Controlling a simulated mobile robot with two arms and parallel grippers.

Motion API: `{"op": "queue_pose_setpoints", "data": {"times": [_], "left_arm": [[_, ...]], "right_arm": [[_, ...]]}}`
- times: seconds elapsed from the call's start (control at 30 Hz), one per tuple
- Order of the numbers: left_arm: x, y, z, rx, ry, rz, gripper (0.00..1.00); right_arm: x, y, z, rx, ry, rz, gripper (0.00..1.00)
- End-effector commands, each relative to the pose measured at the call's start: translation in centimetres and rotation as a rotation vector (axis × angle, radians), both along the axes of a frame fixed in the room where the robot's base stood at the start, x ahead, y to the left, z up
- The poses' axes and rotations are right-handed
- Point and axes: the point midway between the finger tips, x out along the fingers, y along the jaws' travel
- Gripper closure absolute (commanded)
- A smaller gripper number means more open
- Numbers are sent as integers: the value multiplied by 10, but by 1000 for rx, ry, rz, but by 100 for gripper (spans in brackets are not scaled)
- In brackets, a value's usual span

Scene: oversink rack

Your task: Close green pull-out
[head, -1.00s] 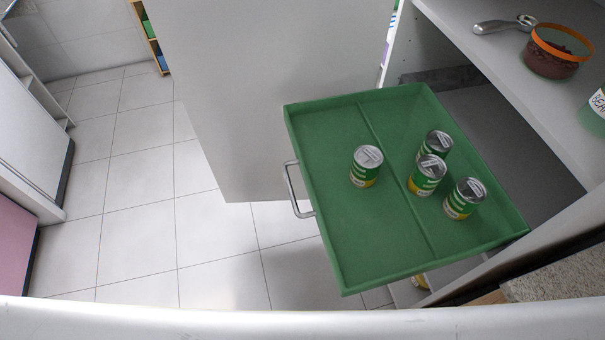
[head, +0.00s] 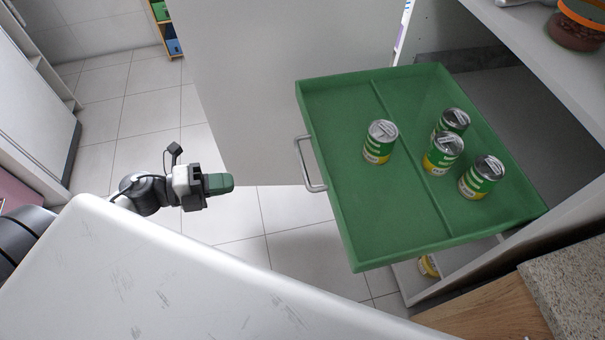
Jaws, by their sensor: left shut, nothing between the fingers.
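The green pull-out (head: 345,215) is a shallow tray extended out of the cabinet on the right. Its silver handle (head: 311,165) is on its left front edge. Several green, white and yellow cans stand upright in it, one (head: 380,142) left of the divider and the others (head: 443,153) grouped to the right. My left gripper (head: 231,184), with dark green fingertips, is shut and empty. In the picture it is left of the handle, with a gap between, and points toward it. My right gripper is not in view.
An open grey cabinet door (head: 260,90) stands behind the pull-out's front. A shelf above (head: 545,60) holds a brown jar with an orange rim (head: 575,32). Another can (head: 428,266) shows below the pull-out. Tiled floor (head: 130,120) is clear at left.

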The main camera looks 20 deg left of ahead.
Motion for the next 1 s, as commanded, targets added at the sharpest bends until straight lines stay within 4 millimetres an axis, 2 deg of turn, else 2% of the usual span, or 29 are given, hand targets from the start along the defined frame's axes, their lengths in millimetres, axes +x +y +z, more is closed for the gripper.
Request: {"op": "queue_pose_setpoints", "data": {"times": [0.17,0.6,0.7,1.0], "left_arm": [[6,-14,3,8,-12,-21,100],[56,-88,-7,4,-12,-18,100],[64,-101,-3,4,-10,-17,100],[75,-118,-2,6,-8,-16,100]], "right_arm": [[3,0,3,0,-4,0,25],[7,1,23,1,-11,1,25],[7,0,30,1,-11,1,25],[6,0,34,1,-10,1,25]]}}
